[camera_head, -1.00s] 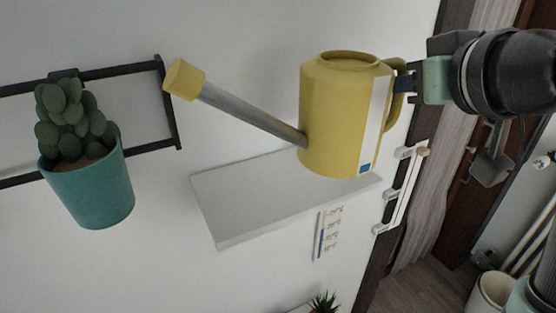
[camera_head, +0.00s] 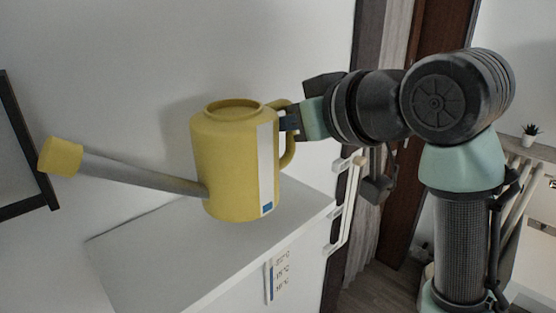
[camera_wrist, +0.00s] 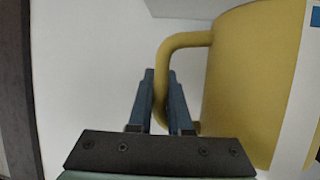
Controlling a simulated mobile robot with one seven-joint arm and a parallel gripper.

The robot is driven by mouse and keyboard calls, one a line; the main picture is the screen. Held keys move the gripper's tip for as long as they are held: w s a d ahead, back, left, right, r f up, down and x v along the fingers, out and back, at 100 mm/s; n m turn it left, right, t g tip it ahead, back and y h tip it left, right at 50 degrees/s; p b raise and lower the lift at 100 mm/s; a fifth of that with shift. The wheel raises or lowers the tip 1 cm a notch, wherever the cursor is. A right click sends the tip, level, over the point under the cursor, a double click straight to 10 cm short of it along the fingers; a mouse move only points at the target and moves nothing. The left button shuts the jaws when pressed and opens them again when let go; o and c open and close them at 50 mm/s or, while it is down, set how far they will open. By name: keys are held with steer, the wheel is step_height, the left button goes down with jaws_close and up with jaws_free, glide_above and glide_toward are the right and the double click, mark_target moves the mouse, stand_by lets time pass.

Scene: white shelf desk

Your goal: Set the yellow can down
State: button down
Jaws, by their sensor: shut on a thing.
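The yellow can (camera_head: 225,165) is a watering can with a long grey spout and a yellow rose pointing left in the head view. It is roughly upright above the white shelf (camera_head: 150,260); I cannot tell whether its base touches the surface. My gripper (camera_head: 289,121) is at the can's right side, shut on its handle. In the wrist view, the two blue fingers (camera_wrist: 160,105) stand either side of the yellow handle, and the can's body (camera_wrist: 245,80) fills the right. The handle's lower end is partly hidden by the fingers.
A dark wall frame (camera_head: 25,150) is at the left, near the spout's tip. A white rail (camera_head: 345,205) is right of the shelf. The white shelf top is clear around the can.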

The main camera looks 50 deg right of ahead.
mark_target(291, 147)
step_height(291, 147, down, 4)
steer(key=b, duration=0.3)
steer(key=shift+r, duration=0.35)
steer(key=c, duration=0.8)
jaws_free()
steer(key=shift+c, duration=0.2)
